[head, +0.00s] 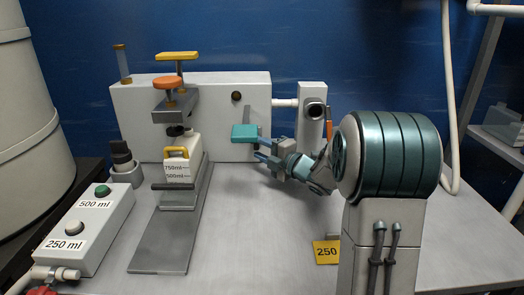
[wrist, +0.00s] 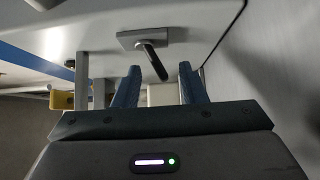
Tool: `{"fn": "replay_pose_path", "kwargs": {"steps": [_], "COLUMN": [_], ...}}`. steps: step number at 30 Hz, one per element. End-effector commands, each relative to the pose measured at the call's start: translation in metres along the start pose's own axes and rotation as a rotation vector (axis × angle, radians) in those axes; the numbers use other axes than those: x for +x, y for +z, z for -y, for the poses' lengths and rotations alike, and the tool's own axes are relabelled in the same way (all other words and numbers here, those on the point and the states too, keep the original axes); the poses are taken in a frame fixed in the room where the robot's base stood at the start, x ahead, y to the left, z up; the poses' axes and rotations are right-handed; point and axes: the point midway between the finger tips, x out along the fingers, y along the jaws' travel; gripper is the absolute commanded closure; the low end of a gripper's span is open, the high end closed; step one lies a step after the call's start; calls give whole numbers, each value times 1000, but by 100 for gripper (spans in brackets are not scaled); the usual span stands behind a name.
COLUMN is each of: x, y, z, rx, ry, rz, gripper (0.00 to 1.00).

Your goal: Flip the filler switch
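The filler switch (wrist: 150,52) shows in the wrist view as a dark lever on a grey plate fixed to a pale panel. My gripper (wrist: 160,75) is open, with its two blue fingers apart. The lever's tip appears between the fingertips in the picture; I cannot tell whether it touches either one. In the head view my gripper (head: 257,153) is in front of the right part of the white panel box (head: 190,92). The lever cannot be made out there.
A button box (head: 88,225) labelled 500 ml and 250 ml is at front left. A yellow 250 card (head: 326,252) lies front right. The middle table is clear.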

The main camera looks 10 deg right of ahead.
Motion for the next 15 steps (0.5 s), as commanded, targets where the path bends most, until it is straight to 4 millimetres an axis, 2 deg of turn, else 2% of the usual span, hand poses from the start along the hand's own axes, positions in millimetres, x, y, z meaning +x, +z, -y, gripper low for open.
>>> {"fn": "replay_pose_path", "kwargs": {"steps": [6, 10, 15], "x": [0, 0, 0], "y": [0, 0, 0], "z": [0, 0, 0], "rx": [0, 0, 1], "ry": [0, 0, -1], "rz": [0, 0, 1], "gripper": [62, 98, 100]}}
